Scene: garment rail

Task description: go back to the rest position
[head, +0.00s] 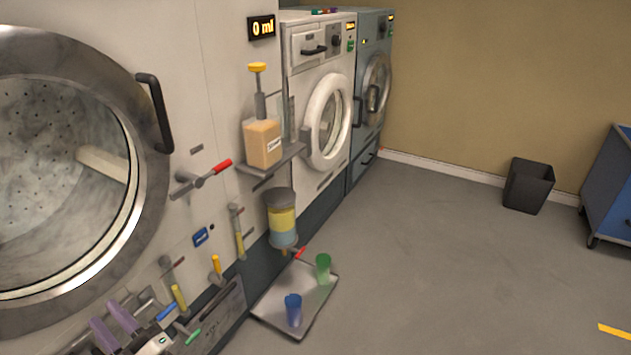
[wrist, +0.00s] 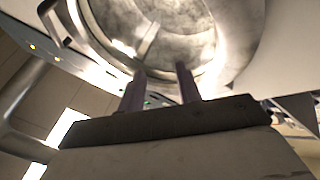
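My gripper (head: 104,312) shows at the lower left of the head view, low in front of the big washer (head: 185,95). Its two purple fingers stand apart with nothing visible between them. In the wrist view, my gripper (wrist: 161,85) also has its fingers apart and empty, pointing toward the washer's round door (wrist: 205,45). That round door (head: 150,215) also fills the left of the head view and looks closed. Most of my arm is out of the head view.
Several coloured levers (head: 178,297) stick out near my gripper. A red-tipped lever (head: 205,178), a shelf with a pump bottle (head: 263,143) and a layered-liquid container (head: 282,222) project farther right. A floor tray (head: 270,300) holds blue (head: 293,310) and green (head: 323,268) cups.

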